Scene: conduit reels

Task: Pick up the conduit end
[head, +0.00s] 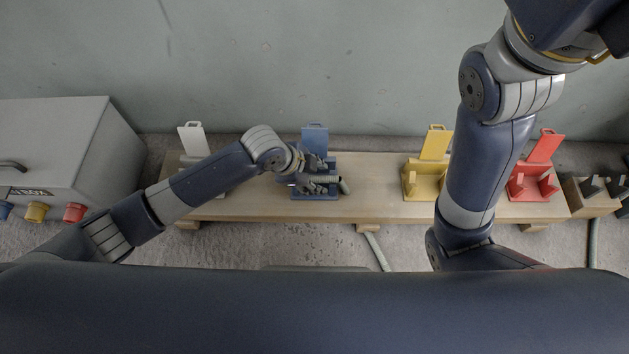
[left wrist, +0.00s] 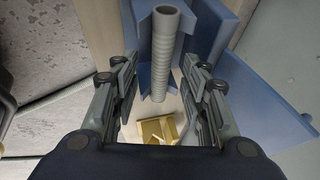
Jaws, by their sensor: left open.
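The conduit end is a grey ribbed tube (left wrist: 163,55) lying in a blue holder (left wrist: 212,30). In the head view the blue holder (head: 315,138) stands on the wooden bench, left of its middle. My left gripper (head: 325,180) is at this holder and partly hides it and the tube. In the left wrist view its two fingers (left wrist: 164,100) are open, one on each side of the tube, with gaps visible between them and it. My right arm rises at the right of the head view; its gripper is not in sight.
The wooden bench (head: 375,180) also bears a white holder (head: 193,138), a yellow holder (head: 424,180) and a red holder (head: 533,182). A grey box (head: 75,140) with coloured sockets stands at left. A wall rises behind the bench.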

